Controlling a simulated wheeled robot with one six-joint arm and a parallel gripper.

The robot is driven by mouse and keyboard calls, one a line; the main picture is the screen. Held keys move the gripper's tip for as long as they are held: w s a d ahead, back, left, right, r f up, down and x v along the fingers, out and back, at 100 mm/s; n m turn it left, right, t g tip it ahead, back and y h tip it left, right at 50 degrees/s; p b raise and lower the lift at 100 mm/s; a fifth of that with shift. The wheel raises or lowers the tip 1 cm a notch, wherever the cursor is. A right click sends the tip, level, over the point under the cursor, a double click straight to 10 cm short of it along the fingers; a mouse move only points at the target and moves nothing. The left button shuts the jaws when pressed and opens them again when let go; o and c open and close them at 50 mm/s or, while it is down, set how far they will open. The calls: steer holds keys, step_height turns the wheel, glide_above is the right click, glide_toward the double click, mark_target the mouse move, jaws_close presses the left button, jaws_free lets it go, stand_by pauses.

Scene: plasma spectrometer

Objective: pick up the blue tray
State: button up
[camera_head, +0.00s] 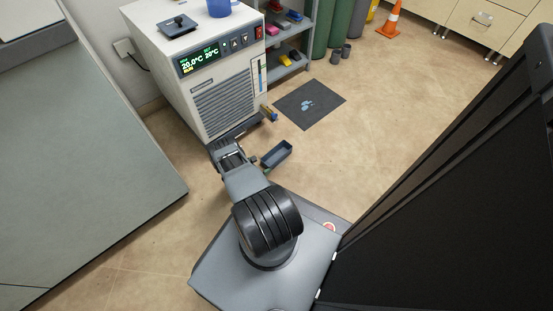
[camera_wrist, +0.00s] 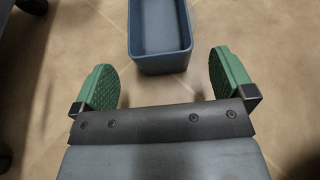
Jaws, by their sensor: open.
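The blue tray (camera_head: 277,157) is an open, rectangular, dull blue box on the floor, just right of my arm in the head view. In the wrist view the tray (camera_wrist: 163,63) shows at the top centre, with its near end wall facing me and its far end cut off by the frame. My gripper (camera_wrist: 165,80) is open, with a green textured pad on each side. The tray lies ahead of the pads and roughly centred between them; neither pad touches it. Its inside looks empty where it shows. In the head view my arm mostly hides the gripper.
A white chiller (camera_head: 215,97) with a blue mug (camera_head: 219,8) on top stands behind the tray. A dark mat (camera_head: 309,104) lies on the floor beyond. A shelf (camera_head: 288,69) with coloured bins is at the back. Bare floor lies right of the tray.

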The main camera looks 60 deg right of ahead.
mark_target(265, 164)
steer(key=shift+x, duration=0.85)
steer(key=b+x, duration=0.1)
steer(key=x, duration=0.1)
steer(key=b+x, duration=0.1)
steer(key=x, duration=0.1)
steer(key=shift+s+a+f+b, duration=0.1)
steer(key=shift+f+b, duration=0.2)
steer(key=shift+b, duration=0.05)
steer(key=shift+s+d+f, duration=0.1)
steer(key=shift+s+d, duration=0.05)
steer(key=shift+d, duration=0.35)
steer(key=c, duration=1)
step_height(265, 164, up, 10)
steer(key=p, duration=0.5)
steer(key=shift+p, duration=0.35)
steer(key=shift+c, duration=0.2)
